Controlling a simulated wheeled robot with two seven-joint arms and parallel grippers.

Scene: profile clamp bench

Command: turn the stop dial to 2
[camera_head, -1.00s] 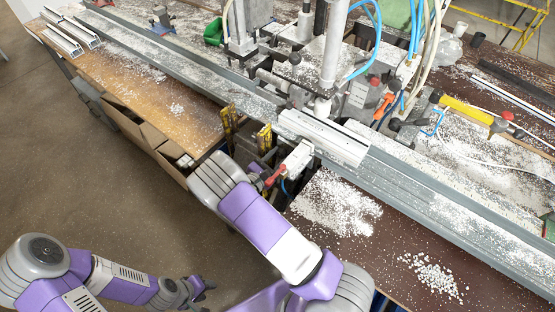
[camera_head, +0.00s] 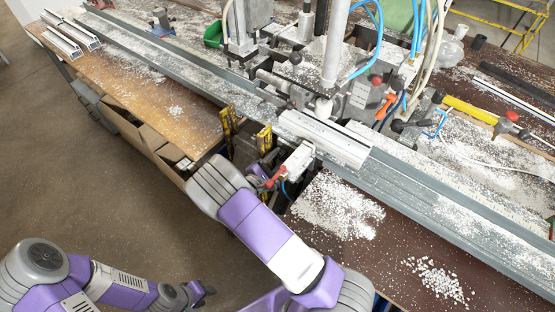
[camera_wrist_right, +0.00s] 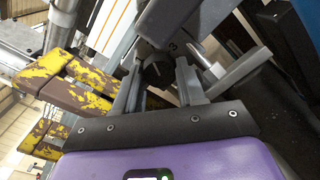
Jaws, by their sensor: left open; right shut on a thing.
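The stop dial (camera_wrist_right: 157,73) is a dark round knob in the right wrist view, below a grey part with what looks like a "3" on it. My right gripper (camera_wrist_right: 157,80) has one finger on each side of the dial and is shut on it. The dial's own pointer or mark cannot be made out. In the head view my right arm hides the dial and most of that gripper. My left gripper (camera_head: 206,291) is open and empty, low over the floor at the lower left, away from the bench.
A red-handled clamp (camera_head: 276,176) and yellow worn blocks (camera_head: 264,138) are close to my right gripper; the worn yellow parts (camera_wrist_right: 80,95) also show in the wrist view. A white profile (camera_head: 325,138) lies on the long rail (camera_head: 420,200). Floor at left is clear.

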